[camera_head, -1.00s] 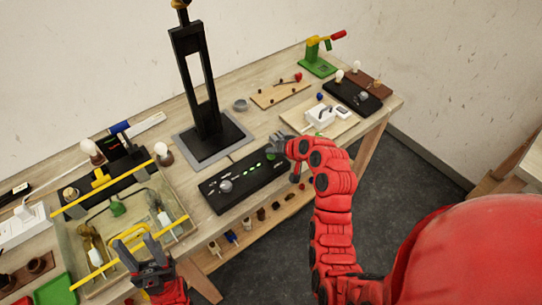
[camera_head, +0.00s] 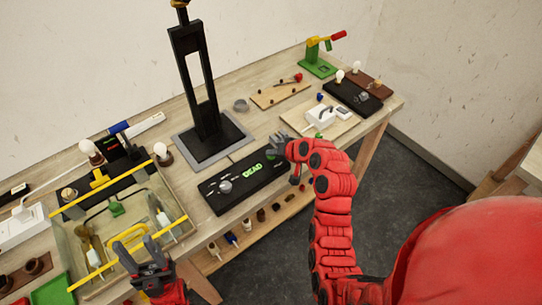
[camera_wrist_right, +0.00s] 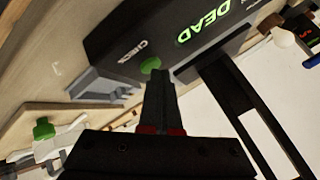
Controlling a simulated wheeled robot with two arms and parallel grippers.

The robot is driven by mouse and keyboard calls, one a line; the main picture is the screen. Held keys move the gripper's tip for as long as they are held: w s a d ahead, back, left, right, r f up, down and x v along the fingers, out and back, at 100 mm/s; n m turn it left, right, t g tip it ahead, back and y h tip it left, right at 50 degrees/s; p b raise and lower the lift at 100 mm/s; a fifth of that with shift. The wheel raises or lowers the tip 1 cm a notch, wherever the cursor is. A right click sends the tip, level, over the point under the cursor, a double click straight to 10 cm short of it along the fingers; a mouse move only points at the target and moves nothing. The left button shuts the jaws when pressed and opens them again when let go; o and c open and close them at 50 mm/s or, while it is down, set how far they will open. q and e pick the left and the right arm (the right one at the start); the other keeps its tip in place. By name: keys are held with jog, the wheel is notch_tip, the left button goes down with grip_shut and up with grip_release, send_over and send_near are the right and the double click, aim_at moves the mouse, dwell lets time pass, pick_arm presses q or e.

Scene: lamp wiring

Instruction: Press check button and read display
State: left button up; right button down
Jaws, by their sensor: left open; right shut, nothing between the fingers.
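The black check box (camera_head: 226,200) lies on the bench in front of the black stand. Its display (camera_head: 253,170) shows green letters that read DEAD, and the same word (camera_wrist_right: 203,22) shows in the right wrist view. The green check button (camera_wrist_right: 150,65) is beside a white label. My right gripper (camera_head: 280,143) is shut and empty at the right end of the box. In the wrist view its fingertips (camera_wrist_right: 158,75) are right at the button; I cannot tell whether they touch it. My left gripper (camera_head: 140,250) is open and empty near the bench's front edge.
A clear bin with yellow rails (camera_head: 118,190) stands left of the box, near my left gripper. The black stand (camera_head: 205,105) rises behind the box. A wooden board with a white block (camera_head: 320,116) lies to the right. A lower shelf (camera_head: 262,222) holds several small parts.

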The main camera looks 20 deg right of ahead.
aim_at(273, 159)
dwell(0.4)
jog(key=shift+r, duration=0.75)
jog(key=shift+r+p, duration=1.05)
jog(key=shift+r, duration=1.45)
